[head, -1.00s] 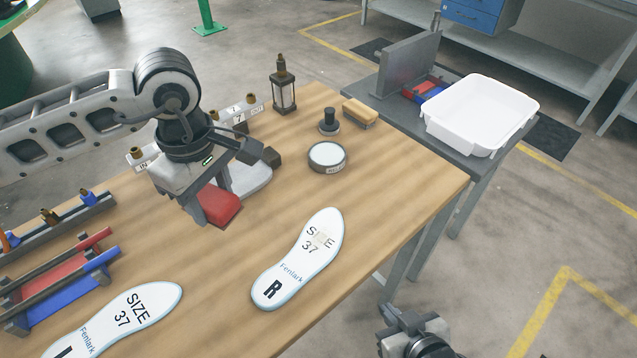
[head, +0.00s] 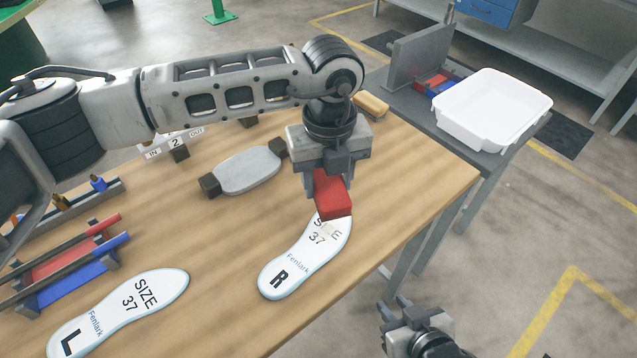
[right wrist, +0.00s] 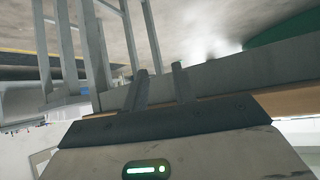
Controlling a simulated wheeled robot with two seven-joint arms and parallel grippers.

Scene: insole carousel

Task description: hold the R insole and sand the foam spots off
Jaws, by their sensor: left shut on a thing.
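The R insole (head: 290,268) lies flat on the wooden table, white with a pale blue edge, its toe pointing up and right. A small beige foam spot (head: 328,229) shows over the word SIZE; the toe tip is hidden behind the red block. My left gripper (head: 322,190) is shut on the red sanding block (head: 334,196), just over the toe of the R insole; I cannot tell whether it touches. My right gripper (head: 393,309) is empty with its fingers apart, off the table's front edge. Its fingers also show in the right wrist view (right wrist: 159,90).
The L insole (head: 118,315) lies at the front left. A rack (head: 75,262) with red and blue parts stands at the left. A grey pad between dark blocks (head: 250,171) lies behind. A brush (head: 372,105) and a side table with a white bin (head: 490,112) stand back right.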

